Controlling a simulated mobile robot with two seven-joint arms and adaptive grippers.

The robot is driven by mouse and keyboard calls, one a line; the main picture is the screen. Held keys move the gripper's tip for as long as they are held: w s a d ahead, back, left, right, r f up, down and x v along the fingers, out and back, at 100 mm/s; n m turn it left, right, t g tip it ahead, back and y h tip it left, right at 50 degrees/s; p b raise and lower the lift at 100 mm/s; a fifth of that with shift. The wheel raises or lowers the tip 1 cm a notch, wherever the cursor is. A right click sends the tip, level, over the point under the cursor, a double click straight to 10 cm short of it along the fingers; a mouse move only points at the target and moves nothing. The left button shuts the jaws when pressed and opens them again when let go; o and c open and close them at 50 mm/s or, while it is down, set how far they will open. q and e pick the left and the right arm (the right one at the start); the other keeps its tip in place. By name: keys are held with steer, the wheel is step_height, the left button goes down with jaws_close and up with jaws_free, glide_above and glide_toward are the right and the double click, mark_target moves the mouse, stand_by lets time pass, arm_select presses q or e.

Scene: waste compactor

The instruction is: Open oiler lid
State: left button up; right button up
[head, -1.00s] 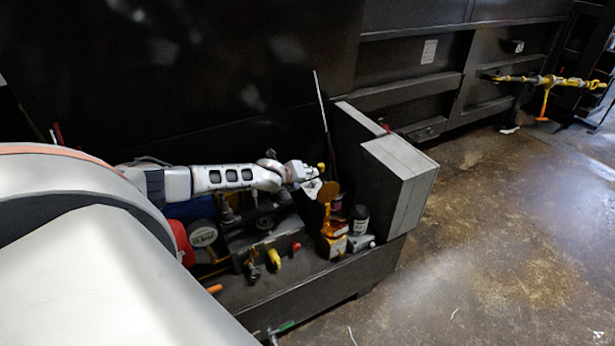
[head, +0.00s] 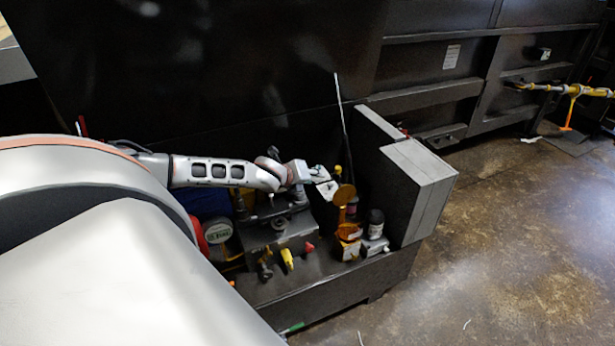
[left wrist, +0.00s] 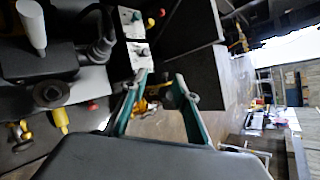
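The oiler is an amber cup (head: 347,249) on the dark machine ledge, right of centre in the head view. A round orange disc, seemingly its lid (head: 344,195), stands raised above the cup's rim. My left gripper (head: 326,181) is just left of and slightly above this disc, seemingly apart from it. In the left wrist view its two teal fingers (left wrist: 160,92) are spread with nothing gripped. A small orange-yellow patch shows beyond them, too small to identify surely. My right gripper is not in view.
A dark bottle (head: 375,222) stands right of the oiler, with a grey block (head: 420,185) beyond it. A thin rod (head: 341,115) rises behind. Yellow-handled valve parts (head: 287,259) sit front left. Open floor (head: 490,250) lies to the right.

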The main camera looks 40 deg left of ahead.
arm_select(q)
steer(key=shift+v, duration=1.75)
steer(key=s+d+f+n+h, duration=0.25)
steer(key=s+d+f, duration=0.2)
steer(key=d, duration=0.45)
steer(key=s+d+f+n+h, duration=0.1)
steer(key=s+d+f+n, duration=0.3)
steer(key=d, duration=0.6)
steer(key=s+d+f+n+h, duration=0.25)
steer(key=d+f, duration=0.35)
steer(key=d, duration=0.3)
steer(key=s+d+f+n+y, duration=0.1)
steer(key=s+d+f+n, duration=0.1)
steer(key=s+n, duration=0.4)
steer(key=s+d+f+n+y, duration=0.1)
steer(key=s+d+f+n, duration=0.1)
steer(key=s+n, duration=0.4)
steer(key=s, duration=0.3)
steer(key=shift+s+f+n, duration=0.25)
steer(key=shift+s+n, duration=0.05)
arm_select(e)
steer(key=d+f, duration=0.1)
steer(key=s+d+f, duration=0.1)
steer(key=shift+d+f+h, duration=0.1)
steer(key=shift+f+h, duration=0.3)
arm_select(q)
steer(key=shift+d, duration=0.2)
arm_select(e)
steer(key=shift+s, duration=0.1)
